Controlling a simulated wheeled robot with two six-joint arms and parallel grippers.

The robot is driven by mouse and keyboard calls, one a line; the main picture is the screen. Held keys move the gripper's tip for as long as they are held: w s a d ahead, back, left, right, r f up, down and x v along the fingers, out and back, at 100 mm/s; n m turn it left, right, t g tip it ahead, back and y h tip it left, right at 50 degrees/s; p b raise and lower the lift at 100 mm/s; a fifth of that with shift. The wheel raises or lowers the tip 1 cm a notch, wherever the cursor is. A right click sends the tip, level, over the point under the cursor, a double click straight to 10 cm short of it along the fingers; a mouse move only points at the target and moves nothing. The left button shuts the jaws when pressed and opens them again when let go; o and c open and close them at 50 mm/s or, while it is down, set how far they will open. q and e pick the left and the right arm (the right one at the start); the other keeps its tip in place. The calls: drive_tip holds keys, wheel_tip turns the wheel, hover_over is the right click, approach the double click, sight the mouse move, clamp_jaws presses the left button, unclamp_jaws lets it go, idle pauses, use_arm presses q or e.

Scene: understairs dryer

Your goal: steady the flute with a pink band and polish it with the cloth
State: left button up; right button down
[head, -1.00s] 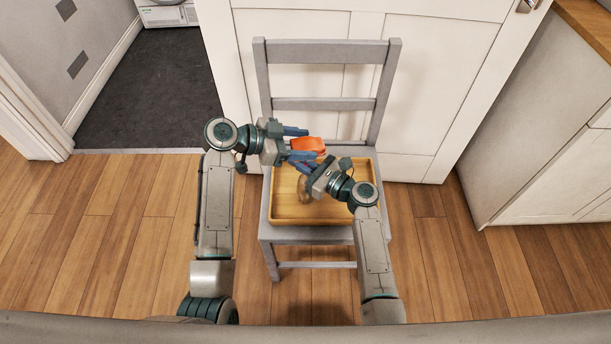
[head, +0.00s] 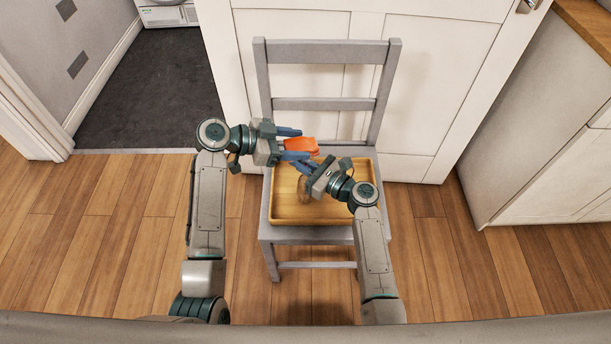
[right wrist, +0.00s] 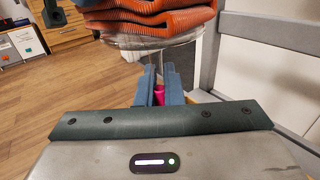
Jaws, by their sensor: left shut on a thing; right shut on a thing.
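My left gripper (head: 297,143) is shut on the orange cloth (head: 303,147), which is folded. In the right wrist view the cloth (right wrist: 150,20) shows at the top, against the upper part of a clear glass flute (right wrist: 155,50). My right gripper (head: 302,165) is shut on the flute low down. In the right wrist view a bit of pink band (right wrist: 159,93) shows between the blue fingers (right wrist: 158,85). The flute is faint in the head view, and the cloth and grippers hide much of it.
A wooden tray (head: 345,219) rests on the seat of a grey chair (head: 325,46), below both grippers. A white door stands behind the chair. A cabinet (head: 560,140) stands at the right. Wooden floor is clear on both sides.

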use_arm(q)
drive_tip(key=shift+d, duration=1.4)
drive_tip(key=shift+a+r, duration=0.1)
drive_tip(key=shift+a, duration=1.6)
drive_tip(key=shift+d, duration=1.7)
drive_tip(key=shift+r, duration=2.45)
drive_tip(key=shift+w+a+f, duration=0.3)
drive_tip(key=shift+f, duration=0.2)
drive_tip(key=shift+w+a+f, duration=0.25)
drive_tip(key=shift+a+f, duration=0.05)
drive_tip(key=shift+f, duration=0.25)
drive_tip(key=shift+w+a+f, duration=0.3)
drive_tip(key=shift+f, duration=0.2)
drive_tip(key=shift+f, duration=1)
